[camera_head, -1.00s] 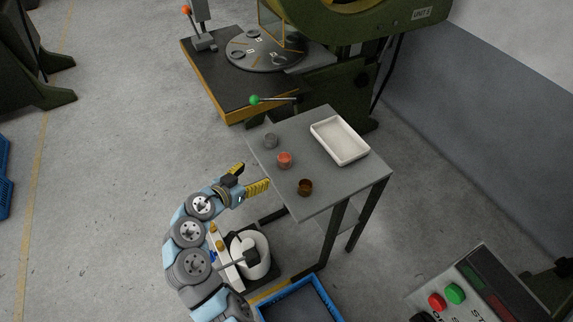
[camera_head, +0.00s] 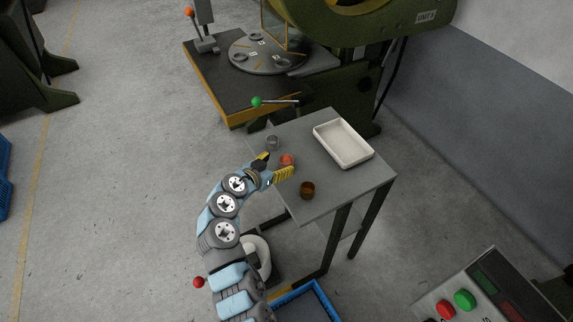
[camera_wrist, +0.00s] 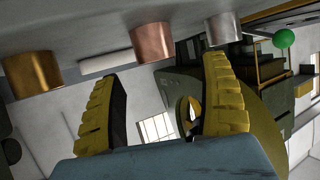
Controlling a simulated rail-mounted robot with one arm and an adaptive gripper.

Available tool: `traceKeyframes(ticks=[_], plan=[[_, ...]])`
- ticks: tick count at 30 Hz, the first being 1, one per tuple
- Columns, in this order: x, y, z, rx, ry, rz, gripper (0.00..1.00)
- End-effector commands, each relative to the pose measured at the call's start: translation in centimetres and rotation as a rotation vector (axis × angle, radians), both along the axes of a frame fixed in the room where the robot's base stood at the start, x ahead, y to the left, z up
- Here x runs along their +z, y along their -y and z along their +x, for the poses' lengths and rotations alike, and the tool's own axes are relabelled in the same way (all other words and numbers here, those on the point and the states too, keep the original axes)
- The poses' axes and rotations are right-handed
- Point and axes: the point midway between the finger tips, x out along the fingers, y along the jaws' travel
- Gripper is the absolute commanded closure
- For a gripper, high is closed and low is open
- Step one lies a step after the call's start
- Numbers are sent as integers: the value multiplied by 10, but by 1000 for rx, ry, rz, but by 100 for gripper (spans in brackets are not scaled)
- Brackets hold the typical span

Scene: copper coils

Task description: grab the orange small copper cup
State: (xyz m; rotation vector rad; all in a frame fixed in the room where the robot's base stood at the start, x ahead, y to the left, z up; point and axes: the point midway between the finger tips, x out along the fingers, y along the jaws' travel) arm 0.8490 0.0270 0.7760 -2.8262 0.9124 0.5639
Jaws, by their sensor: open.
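The small orange copper cup (camera_head: 287,159) stands on the grey table, between a grey cup and a brown one. In the wrist view the copper cup (camera_wrist: 153,43) shows ahead of the fingers, roughly midway across the gap between them. My gripper (camera_head: 272,168) is open at the table's left edge, with its yellow-padded fingers spread close to the copper cup. In the wrist view, my gripper (camera_wrist: 165,70) has nothing gripped between its fingers. Whether a finger touches the cup cannot be told.
A brown cup (camera_head: 307,190) stands nearer the front, and a grey cup (camera_head: 272,143) stands farther back. A white tray (camera_head: 344,144) lies at the table's right. A green-knobbed lever (camera_head: 257,102) sticks out from the machine behind. The table (camera_head: 345,183) is clear at front right.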

Motion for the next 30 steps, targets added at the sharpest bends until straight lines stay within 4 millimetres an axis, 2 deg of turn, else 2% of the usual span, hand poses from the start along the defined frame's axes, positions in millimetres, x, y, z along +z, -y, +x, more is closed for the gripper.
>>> traceKeyframes(ticks=[10, 15, 26, 30], plan=[[-19, 18, 18, -2, 0, 2, 24], [-22, 26, 30, 0, 3, 1, 24], [-24, 30, 33, 1, 1, 1, 24], [-24, 29, 34, 1, 1, 1, 64]])
